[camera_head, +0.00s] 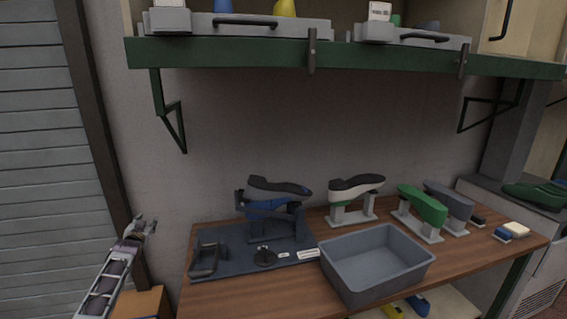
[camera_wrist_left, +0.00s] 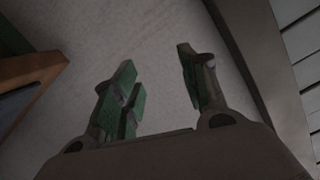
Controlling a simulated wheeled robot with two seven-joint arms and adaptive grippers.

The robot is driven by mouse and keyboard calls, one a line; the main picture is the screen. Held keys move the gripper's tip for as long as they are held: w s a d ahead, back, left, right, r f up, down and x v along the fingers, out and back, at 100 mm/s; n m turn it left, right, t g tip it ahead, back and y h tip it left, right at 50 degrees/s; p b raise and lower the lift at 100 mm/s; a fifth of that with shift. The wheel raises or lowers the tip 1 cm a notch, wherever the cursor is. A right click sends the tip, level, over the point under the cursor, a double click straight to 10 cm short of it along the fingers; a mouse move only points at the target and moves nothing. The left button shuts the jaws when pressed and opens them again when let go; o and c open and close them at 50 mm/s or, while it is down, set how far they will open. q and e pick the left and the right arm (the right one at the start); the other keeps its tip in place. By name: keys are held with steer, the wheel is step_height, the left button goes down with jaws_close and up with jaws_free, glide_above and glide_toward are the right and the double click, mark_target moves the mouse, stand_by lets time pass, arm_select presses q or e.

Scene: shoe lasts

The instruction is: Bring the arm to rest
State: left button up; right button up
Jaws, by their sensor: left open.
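My left arm comes in at the lower left of the head view. Its gripper (camera_head: 143,226) is raised beside the left end of the wooden workbench (camera_head: 240,297), in front of the wall. In the left wrist view the gripper (camera_wrist_left: 160,85) has its two green-padded fingers apart, with nothing between them. It touches nothing that I can see. My right gripper is not in either view.
A green-edged shelf (camera_head: 220,53) hangs above. A wooden box (camera_head: 141,304) stands below my left arm.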

arm_select(q)
steer(key=s+d+f+g, duration=0.1)
steer(key=s+d+f, duration=0.15)
steer(key=f, duration=0.55)
steer(key=s+d+f+g+h, duration=0.15)
steer(key=s+f, duration=0.25)
steer(key=f, duration=0.5)
steer(key=s+d+f+g, duration=0.15)
steer(key=s+f, duration=0.25)
steer(key=f, duration=0.4)
steer(key=s+d+f+m+g, duration=0.1)
steer(key=s+d+f+g, duration=0.15)
steer(key=s+f, duration=0.65)
steer(key=s+d+f+g, duration=0.1)
steer(key=s+d+f, duration=0.3)
steer(key=s+f, duration=0.55)
steer(key=s+d+f+g+h, duration=0.1)
steer(key=s+d+f+g, duration=0.15)
steer(key=s+f, duration=0.65)
steer(key=s+d+f+g+h, duration=0.1)
steer(key=s+d+f, duration=0.3)
steer(key=s+f, duration=0.55)
steer(key=s+d+f+g, duration=0.1)
steer(key=s+d+f, duration=0.1)
steer(key=s, duration=1.2)
steer(key=s+d+f+g, duration=0.2)
steer(key=s+d, duration=0.2)
steer(key=s, duration=1)
steer(key=shift+s+d+m, duration=0.3)
steer(key=shift+m, duration=0.1)
